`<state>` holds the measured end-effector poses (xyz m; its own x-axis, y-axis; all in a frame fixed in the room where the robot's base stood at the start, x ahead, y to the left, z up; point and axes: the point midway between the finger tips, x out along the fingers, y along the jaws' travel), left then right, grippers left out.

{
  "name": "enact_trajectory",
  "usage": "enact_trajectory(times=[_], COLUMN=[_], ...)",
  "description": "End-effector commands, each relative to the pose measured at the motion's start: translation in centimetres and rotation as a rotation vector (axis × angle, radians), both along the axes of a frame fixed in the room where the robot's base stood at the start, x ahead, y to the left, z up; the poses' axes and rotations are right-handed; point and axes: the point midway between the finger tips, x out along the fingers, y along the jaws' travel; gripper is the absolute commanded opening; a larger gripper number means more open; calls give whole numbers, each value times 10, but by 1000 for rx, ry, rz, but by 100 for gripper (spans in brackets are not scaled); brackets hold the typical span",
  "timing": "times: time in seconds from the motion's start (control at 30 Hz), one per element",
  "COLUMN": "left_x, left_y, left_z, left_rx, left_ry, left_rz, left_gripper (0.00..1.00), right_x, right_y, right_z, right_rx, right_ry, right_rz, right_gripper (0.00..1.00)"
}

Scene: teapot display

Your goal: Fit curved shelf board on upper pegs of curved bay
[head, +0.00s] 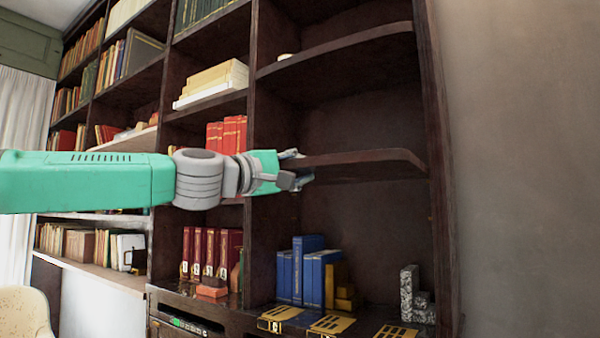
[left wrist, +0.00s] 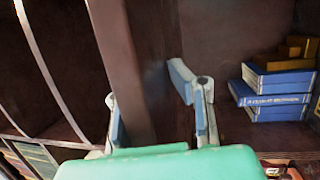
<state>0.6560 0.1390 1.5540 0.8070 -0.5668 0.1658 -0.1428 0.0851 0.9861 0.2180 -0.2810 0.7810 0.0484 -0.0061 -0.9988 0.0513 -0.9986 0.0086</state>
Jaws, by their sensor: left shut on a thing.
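The dark wood curved shelf board (head: 362,161) lies about level inside the curved bay (head: 372,120), between an upper shelf and the bay's base. My left gripper (head: 298,169) is shut on the board's front edge near its left end. In the left wrist view the board (left wrist: 124,65) runs upright in the picture between the two fingers of my left gripper (left wrist: 157,108). The board's right end is close to the right side panel (head: 434,130). I cannot tell whether it touches the panel or rests on pegs; no peg is clearly visible. My right gripper is out of view.
A fixed curved shelf (head: 340,52) is above the board. Blue books (head: 308,270) and a grey speckled bookend (head: 410,290) stand on the bay's base below. An upright divider (head: 262,230) and red books (head: 228,133) are to the left. The space directly under the board is clear.

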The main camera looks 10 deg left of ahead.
Motion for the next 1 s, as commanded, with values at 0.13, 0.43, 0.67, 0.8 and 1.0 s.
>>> enact_trajectory(times=[0.13, 0.43, 0.67, 0.8, 1.0], left_x=[2, 8, 13, 16, 20], left_y=[-1, -3, -4, -5, -7], left_z=[5, 4, 4, 4, 4], left_rx=[-2, -1, -1, 0, -1], left_ry=[-7, -7, -8, -7, -8], left_rz=[1, 1, 3, 2, 2], left_gripper=[0, 0, 0, 0, 0], right_x=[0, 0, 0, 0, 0], right_y=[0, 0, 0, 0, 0], right_z=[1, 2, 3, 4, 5], right_rx=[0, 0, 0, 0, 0], right_ry=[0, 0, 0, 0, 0], right_rz=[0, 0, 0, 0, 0], right_gripper=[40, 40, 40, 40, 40])
